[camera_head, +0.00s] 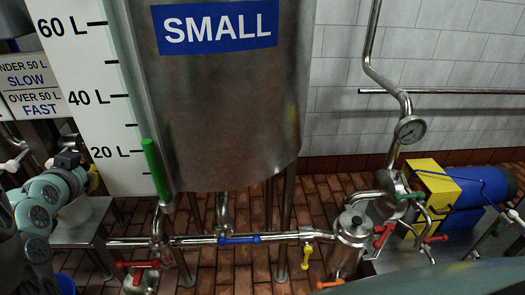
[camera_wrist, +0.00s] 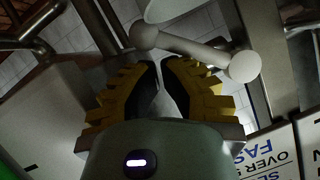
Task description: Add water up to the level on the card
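The steel tank (camera_head: 225,110) is labelled SMALL. On its white scale (camera_head: 85,70), the green column (camera_head: 155,172) ends between the 20 L and 40 L marks. No card with a target level can be made out. My gripper (camera_wrist: 159,64) has yellow fingers with black pads, their tips close together with a narrow gap. A white two-knobbed handle (camera_wrist: 195,48) lies just beyond the tips; contact cannot be told. Blue (camera_head: 240,240), yellow (camera_head: 306,257) and red (camera_head: 138,265) valve handles sit on the pipes below the tank.
A sign (camera_head: 30,90) reads under 50 L slow, over 50 L fast. A gauge (camera_head: 410,129) sits on the right pipe. A blue and yellow pump (camera_head: 465,188) stands at the right. Pipes and tank legs crowd the brick floor.

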